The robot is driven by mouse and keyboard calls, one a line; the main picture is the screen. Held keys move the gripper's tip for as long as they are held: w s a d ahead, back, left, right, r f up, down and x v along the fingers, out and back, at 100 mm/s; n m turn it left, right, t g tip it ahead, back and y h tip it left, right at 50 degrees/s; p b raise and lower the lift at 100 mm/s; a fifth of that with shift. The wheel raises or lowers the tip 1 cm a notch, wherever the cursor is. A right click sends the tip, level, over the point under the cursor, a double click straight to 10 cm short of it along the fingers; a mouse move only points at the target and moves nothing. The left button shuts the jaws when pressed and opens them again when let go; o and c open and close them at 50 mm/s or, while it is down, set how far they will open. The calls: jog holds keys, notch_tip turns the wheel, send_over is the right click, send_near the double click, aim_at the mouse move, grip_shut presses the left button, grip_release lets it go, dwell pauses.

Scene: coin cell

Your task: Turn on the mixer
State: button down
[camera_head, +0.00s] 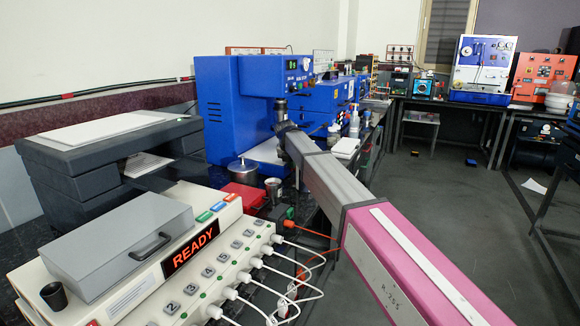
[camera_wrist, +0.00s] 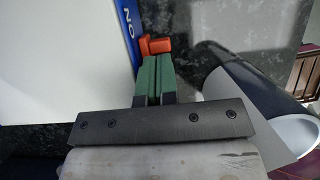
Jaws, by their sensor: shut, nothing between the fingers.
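A tall blue machine (camera_head: 218,100), probably the mixer, stands on the dark bench, with a small lit display and buttons on its upper front. My arm reaches across to its front and hides part of it; my fingertips are not clear in the head view. In the wrist view my gripper (camera_wrist: 156,72) has green fingers that are shut with nothing between them. An orange-red piece (camera_wrist: 158,44) shows at the fingertips, beside a blue strip (camera_wrist: 129,20) with white letters, part of a word like "ON". I cannot tell whether the fingers touch this piece.
A cream device (camera_head: 130,275) reading READY, with several white cables, stands at front left. A grey press-like box (camera_head: 100,150) is behind it. A metal pot (camera_head: 242,170) and a red box (camera_head: 240,196) sit near the blue machine. Floor (camera_head: 440,190) at right is mostly clear.

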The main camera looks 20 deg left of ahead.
jog(key=shift+w, duration=0.8)
jog(key=shift+s, duration=0.6)
jog(key=s, duration=0.3)
jog(key=shift+a, duration=0.1)
jog(key=v, duration=1)
